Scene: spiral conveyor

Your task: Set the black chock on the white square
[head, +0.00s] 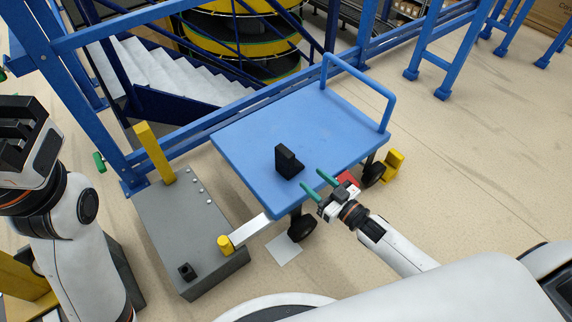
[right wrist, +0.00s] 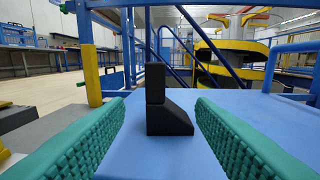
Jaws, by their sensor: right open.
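The black chock (head: 287,161) stands on the blue top of a cart (head: 245,140), near its front edge. It has an upright part and a sloped part. My right gripper (head: 312,178) is open, with its green fingers pointing at the chock from the front right. In the right wrist view the chock (right wrist: 168,115) shows ahead, between and beyond the two fingers, apparently untouched. The white square (head: 284,250) lies flat on the floor beside the cart's front wheel. My left gripper (head: 22,125) is dark and at the left edge; its jaw opening is unclear.
A grey platform (head: 190,230) with yellow posts and a small black block (head: 187,270) stands left of the cart. The cart has a blue handle (head: 360,85) and black wheels (head: 302,229). Blue railings (head: 260,115) and a spiral conveyor (head: 245,35) are behind.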

